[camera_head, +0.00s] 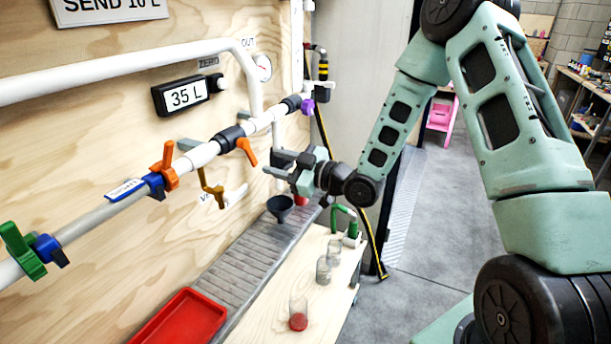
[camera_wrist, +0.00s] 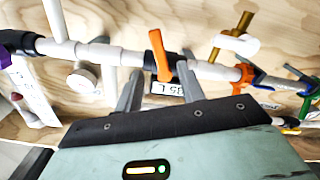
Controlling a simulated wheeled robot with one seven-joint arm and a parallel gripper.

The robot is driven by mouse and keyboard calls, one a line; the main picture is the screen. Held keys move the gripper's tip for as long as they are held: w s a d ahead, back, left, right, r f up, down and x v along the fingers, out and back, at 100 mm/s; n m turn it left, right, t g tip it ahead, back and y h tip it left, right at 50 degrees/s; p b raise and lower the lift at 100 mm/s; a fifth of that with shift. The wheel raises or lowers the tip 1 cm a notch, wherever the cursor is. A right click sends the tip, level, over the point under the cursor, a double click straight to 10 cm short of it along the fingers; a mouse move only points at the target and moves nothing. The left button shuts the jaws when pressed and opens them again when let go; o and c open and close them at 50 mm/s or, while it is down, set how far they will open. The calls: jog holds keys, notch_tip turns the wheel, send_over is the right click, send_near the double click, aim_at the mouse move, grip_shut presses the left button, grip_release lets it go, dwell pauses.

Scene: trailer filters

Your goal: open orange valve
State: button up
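An orange valve lever (camera_head: 247,151) sticks out from a black fitting on the white pipe, angled down to the right in the head view. In the wrist view the orange lever (camera_wrist: 159,55) lies between the lines of my two fingers, just beyond their tips. My gripper (camera_head: 277,164) is open and empty, a short way right of the lever in the head view. Its fingers (camera_wrist: 158,84) stand on either side of the lever in the wrist view. I cannot tell whether either finger touches it. A second orange valve (camera_head: 165,168) sits farther left on the pipe.
The pipe also carries a green valve (camera_head: 22,250), a blue fitting (camera_head: 153,185) and a purple fitting (camera_head: 307,107). A brass lever (camera_head: 210,188) hangs below. A display (camera_head: 181,95) reads 35 L. A funnel (camera_head: 280,207), glass jars (camera_head: 323,270) and a red tray (camera_head: 182,322) lie lower.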

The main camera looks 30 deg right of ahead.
aim_at(250, 154)
jog(key=b+v, duration=0.1)
jog(key=v, duration=0.6)
jog(key=shift+s+d, duration=0.15)
jog(key=shift+s, duration=0.05)
grip_shut()
jog(key=a+f+n+t+h+b, duration=0.3)
jog(key=a+n+b, duration=0.3)
jog(key=n, duration=0.9)
jog(key=f+p+x, duration=0.1)
jog(key=p+x, duration=0.2)
jog(key=x, duration=0.7)
jog(key=shift+w+d+r, duration=0.2)
jog(key=shift+w, duration=0.1)
